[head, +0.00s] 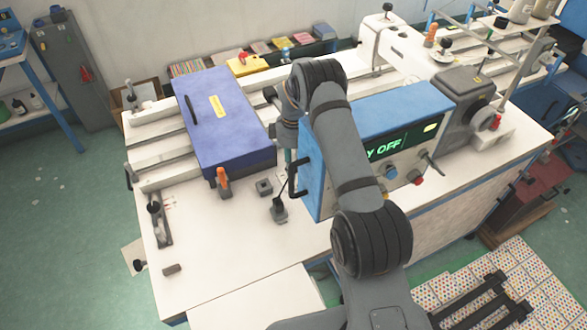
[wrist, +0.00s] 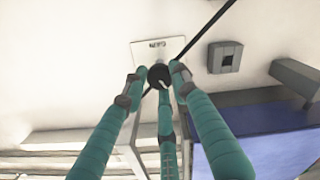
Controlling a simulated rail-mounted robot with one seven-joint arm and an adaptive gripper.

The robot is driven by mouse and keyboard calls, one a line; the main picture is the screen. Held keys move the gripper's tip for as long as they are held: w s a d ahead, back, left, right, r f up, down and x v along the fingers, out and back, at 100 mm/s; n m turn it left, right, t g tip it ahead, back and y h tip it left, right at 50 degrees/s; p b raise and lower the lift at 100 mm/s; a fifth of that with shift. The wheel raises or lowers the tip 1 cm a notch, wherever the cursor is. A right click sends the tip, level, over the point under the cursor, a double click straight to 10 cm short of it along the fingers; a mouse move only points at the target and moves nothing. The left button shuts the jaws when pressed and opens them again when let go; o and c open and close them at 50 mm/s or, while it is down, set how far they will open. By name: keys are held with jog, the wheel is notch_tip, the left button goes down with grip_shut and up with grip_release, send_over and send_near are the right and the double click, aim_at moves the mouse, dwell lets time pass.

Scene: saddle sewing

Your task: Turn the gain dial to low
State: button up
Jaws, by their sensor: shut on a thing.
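My gripper (wrist: 158,84) has three teal fingers, closed in around a small round black knob (wrist: 159,74). The knob stands by a white label plate (wrist: 158,48) whose lettering is too blurred to read surely, so I cannot tell whether it is the gain dial. In the head view my gripper (head: 288,156) is mostly hidden behind my arm, low beside the left end of the blue machine (head: 400,108). The machine's green display ends in "Y OFF"; its left part is hidden. Small dials (head: 391,172) sit on its front below the display.
A purple-blue box (head: 222,125) stands left of my gripper. A small grey square block (head: 265,187) and a black lever (head: 279,207) are close by on the white worktop. A dark rod (wrist: 215,25) slants past the knob. The front left worktop is mostly clear.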

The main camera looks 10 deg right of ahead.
jog(key=shift+n+b, duration=0.5)
jog(key=shift+n, duration=0.5)
jog(key=o, duration=1.1)
jog(key=shift+o, duration=0.3)
notch_tip(320, 180, up, 12)
